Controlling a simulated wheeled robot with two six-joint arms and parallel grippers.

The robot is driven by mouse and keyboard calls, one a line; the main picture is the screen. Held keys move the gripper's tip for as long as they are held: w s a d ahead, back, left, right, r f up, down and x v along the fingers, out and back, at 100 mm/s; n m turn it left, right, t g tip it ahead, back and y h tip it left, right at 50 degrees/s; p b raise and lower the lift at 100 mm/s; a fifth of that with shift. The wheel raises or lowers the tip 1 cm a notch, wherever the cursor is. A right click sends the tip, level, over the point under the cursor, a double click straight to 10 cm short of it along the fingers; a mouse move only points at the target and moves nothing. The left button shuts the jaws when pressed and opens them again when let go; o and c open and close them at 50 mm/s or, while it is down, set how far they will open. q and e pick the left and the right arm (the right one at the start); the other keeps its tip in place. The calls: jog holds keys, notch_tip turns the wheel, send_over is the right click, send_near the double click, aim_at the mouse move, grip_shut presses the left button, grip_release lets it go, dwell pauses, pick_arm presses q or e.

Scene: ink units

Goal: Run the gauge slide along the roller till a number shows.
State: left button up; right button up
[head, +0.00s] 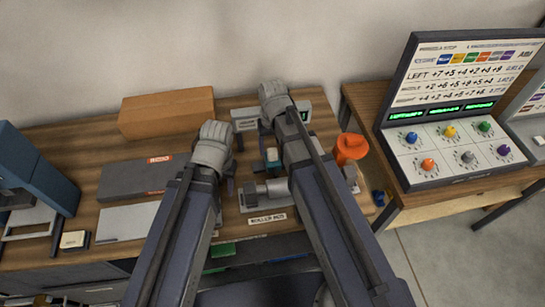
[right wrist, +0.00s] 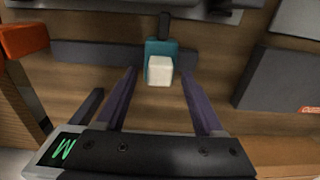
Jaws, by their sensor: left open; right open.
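The gauge slide appears as a teal block with a white top (right wrist: 160,68) in the right wrist view; its teal part (head: 271,155) shows beside my right arm in the head view. It lies across a dark rail (right wrist: 95,54). My right gripper (right wrist: 158,80) is open, its two purple fingers on either side of the slide, with gaps visible. The grey roller (head: 268,190) lies on a labelled bed, partly hidden by my right arm. A display (right wrist: 62,148) shows a green mark I cannot read surely. My left gripper (head: 228,172) is open and empty, left of the roller.
An orange container (head: 351,148) stands right of my right arm. An orange-brown box (head: 166,112) and a dark grey case (head: 136,179) lie to the left. A panel with coloured knobs (head: 456,150) stands on the right-hand table. A blue machine (head: 42,175) is far left.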

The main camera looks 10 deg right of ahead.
aim_at(273, 158)
pick_arm(q)
notch_tip(273, 158, down, 2)
jog(key=shift+f+b, duration=0.25)
jog(key=shift+b, duration=0.5)
pick_arm(e)
notch_tip(273, 158, down, 2)
jog(key=shift+f, duration=0.25)
grip_shut()
dwell(0.5)
